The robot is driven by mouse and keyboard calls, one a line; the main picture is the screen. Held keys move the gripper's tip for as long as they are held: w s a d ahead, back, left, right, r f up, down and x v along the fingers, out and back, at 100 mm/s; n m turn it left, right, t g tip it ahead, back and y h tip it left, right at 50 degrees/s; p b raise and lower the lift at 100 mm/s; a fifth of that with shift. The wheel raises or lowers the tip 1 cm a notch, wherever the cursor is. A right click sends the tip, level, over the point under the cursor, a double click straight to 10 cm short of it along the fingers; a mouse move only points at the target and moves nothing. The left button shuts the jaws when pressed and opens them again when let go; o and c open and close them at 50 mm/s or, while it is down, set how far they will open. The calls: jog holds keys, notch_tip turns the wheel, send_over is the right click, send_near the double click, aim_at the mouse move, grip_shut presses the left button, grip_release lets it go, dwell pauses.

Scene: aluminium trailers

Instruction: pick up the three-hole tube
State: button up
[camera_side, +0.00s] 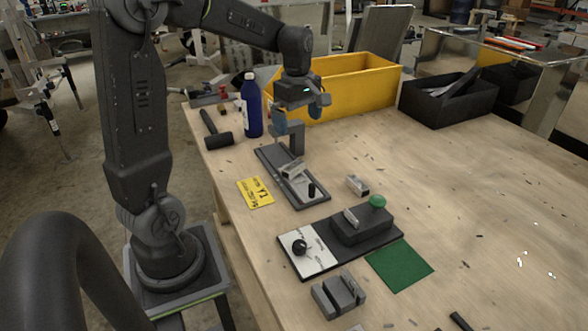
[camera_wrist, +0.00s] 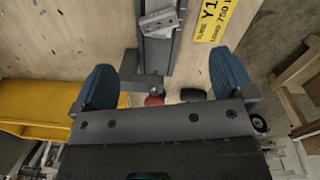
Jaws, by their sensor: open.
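My gripper (camera_side: 301,112) is open and empty, above the far end of a long dark grey channel fixture (camera_side: 268,158). A short silver tube (camera_side: 292,169) lies across this fixture, in front of and below the gripper. In the wrist view the same tube (camera_wrist: 158,22) shows near the top edge, with small marks that look like holes, beyond the two blue fingertips (camera_wrist: 163,62). A second silver tube (camera_side: 357,185) lies on the bare table. A third silver piece (camera_side: 352,216) sits on a black block. I cannot count the holes on any of them.
A grey upright block (camera_side: 297,138) stands under the gripper. A blue bottle (camera_side: 251,106), a hammer (camera_side: 217,132) and a yellow bin (camera_side: 363,84) are nearby. A yellow label (camera_side: 255,193) lies left of the fixture. The table's right side is mostly clear.

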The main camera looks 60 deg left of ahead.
jog(key=a+f+n, duration=0.1)
jog(key=a+n, duration=0.1)
send_over(296, 166)
jog(key=f, duration=0.8)
jog(key=shift+s+d+f, duration=0.1)
jog(key=shift+d, duration=0.1)
jog(key=shift+a+f, duration=0.15)
jog(key=shift+f, duration=1.3)
jog(key=shift+a+f, duration=0.1)
jog(key=shift+f, duration=1.3)
jog(key=shift+c, duration=0.5)
jog(key=c, duration=0.9)
jog(key=shift+r, duration=0.15)
